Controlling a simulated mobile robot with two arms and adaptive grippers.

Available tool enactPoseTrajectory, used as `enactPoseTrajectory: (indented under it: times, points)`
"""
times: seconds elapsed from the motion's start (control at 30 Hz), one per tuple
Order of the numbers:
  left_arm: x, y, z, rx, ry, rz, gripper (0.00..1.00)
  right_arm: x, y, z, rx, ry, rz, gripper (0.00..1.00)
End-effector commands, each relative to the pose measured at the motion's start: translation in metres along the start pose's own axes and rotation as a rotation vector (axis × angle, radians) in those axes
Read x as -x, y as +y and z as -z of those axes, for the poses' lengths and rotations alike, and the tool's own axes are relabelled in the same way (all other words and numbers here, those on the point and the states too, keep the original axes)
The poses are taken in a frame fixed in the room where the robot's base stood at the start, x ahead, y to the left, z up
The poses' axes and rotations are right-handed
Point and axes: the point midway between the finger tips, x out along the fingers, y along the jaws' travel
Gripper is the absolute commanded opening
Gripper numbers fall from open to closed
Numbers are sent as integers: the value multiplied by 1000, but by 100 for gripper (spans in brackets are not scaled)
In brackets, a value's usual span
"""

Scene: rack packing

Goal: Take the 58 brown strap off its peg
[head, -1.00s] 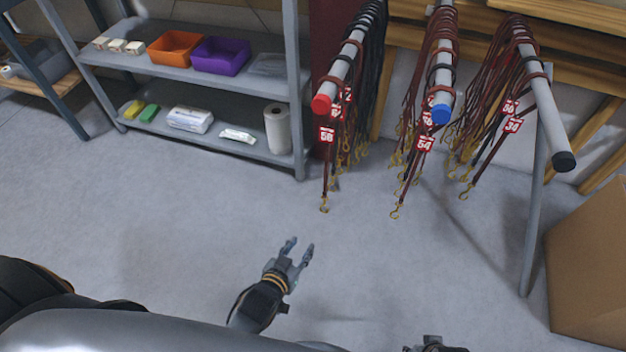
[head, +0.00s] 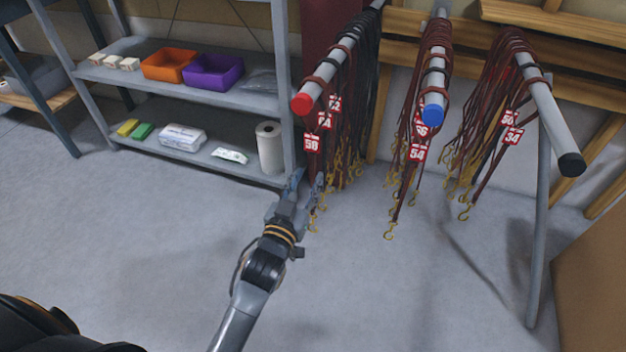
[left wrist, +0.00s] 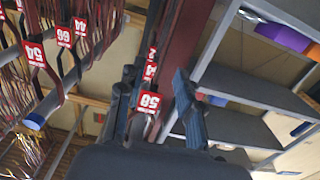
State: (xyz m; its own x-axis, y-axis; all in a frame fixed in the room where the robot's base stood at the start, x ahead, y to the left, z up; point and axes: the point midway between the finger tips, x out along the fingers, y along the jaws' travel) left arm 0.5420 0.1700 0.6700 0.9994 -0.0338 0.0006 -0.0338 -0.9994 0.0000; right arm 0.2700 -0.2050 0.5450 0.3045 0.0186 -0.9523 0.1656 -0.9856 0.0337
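The brown strap with the red 58 tag (head: 312,143) hangs at the front of the red-capped peg (head: 305,103). Its lower end with a brass hook hangs down beside my left gripper. My left gripper (head: 306,182) is open, pointing up just below the tag. In the left wrist view the 58 tag (left wrist: 149,102) appears upside down between the spread fingers (left wrist: 158,108), which do not visibly close on anything. The strap's loop on the peg is partly lost among other straps. My right gripper is out of view.
Black and other brown straps crowd behind on the same peg. The blue-capped peg (head: 434,114) and black-capped peg (head: 571,164) hold more tagged straps to the right. A grey shelf (head: 185,86) stands close on the left. The floor in front is clear.

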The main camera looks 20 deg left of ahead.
Motion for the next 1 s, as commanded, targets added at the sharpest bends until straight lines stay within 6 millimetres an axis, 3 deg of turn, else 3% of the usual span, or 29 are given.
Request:
enactPoseTrajectory:
  times: [0.17, 0.4, 0.73, 0.9, 1.0]
  points:
    - [-14, -1, -2, -1, 2, -1, 35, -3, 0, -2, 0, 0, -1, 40]
    - [-48, -4, -6, -1, 1, -1, 35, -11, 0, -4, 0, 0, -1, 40]
    - [-55, -3, -5, 0, -1, -1, 35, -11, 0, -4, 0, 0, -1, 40]
    - [-55, -3, -5, 0, -1, -1, 1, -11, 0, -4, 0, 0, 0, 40]
    - [-55, -3, -5, 0, -1, -1, 0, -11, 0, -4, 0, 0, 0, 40]
